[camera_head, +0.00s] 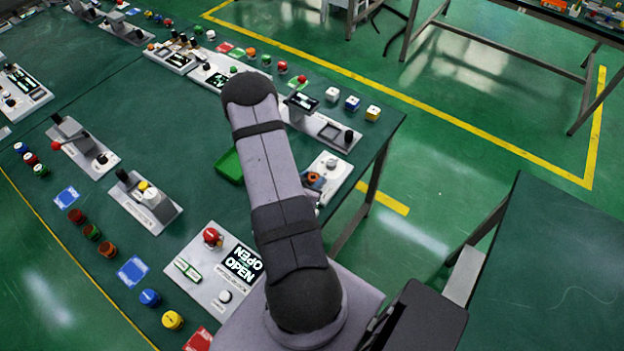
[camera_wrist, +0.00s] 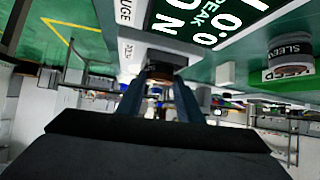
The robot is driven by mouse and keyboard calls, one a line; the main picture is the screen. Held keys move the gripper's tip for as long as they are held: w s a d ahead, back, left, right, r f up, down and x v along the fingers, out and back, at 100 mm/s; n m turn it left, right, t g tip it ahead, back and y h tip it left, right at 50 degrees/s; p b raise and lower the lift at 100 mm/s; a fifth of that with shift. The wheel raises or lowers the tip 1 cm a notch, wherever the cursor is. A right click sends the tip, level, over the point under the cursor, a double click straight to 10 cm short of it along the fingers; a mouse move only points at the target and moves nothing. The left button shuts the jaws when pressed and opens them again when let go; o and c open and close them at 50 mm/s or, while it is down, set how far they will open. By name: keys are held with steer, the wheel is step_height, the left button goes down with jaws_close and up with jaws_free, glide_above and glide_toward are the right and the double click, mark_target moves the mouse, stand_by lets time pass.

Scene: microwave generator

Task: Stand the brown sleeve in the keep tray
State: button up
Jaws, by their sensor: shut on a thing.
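In the wrist view my gripper (camera_wrist: 162,80) has two dark blue fingers closed on a small brown sleeve (camera_wrist: 159,74). Only a little of the sleeve shows between them, near a dark block under a white gauge panel. In the head view my arm hides most of the gripper. A small orange, dark and blue cluster (camera_head: 314,181) shows right of the arm over a white panel; I cannot tell its parts. A green tray (camera_head: 229,166) lies left of the arm, partly covered by it. I cannot read a label on it.
In the wrist view a display (camera_wrist: 215,22) reads 0.0 N and PEAK, and a grey cylinder (camera_wrist: 290,50) with sleeve lettering is at right. In the head view a white OPEN panel (camera_head: 215,270) with a red knob stands front left. Bare green tabletop lies left of the tray.

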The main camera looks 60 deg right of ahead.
mark_target(311, 181)
steer(key=shift+r, duration=0.1)
step_height(311, 181, up, 10)
steer(key=b, duration=0.1)
stand_by(0.8)
steer(key=w+a+f+n+t+b, duration=0.1)
steer(key=w+a+f+n+b, duration=0.1)
steer(key=w+a+f+b, duration=0.25)
steer(key=w+d+r+m+b, duration=0.1)
steer(key=w+b, duration=0.1)
steer(key=w, duration=0.8)
steer(key=w+d+r+m+g+b, duration=0.1)
steer(key=w+b, duration=0.1)
steer(key=w, duration=0.8)
steer(key=shift+w+d+r+m+g, duration=0.15)
steer(key=shift+w+r+m+g, duration=0.15)
steer(key=shift+w+r, duration=0.1)
steer(key=shift+w+n+t, duration=0.1)
steer(key=shift+n+t, duration=0.3)
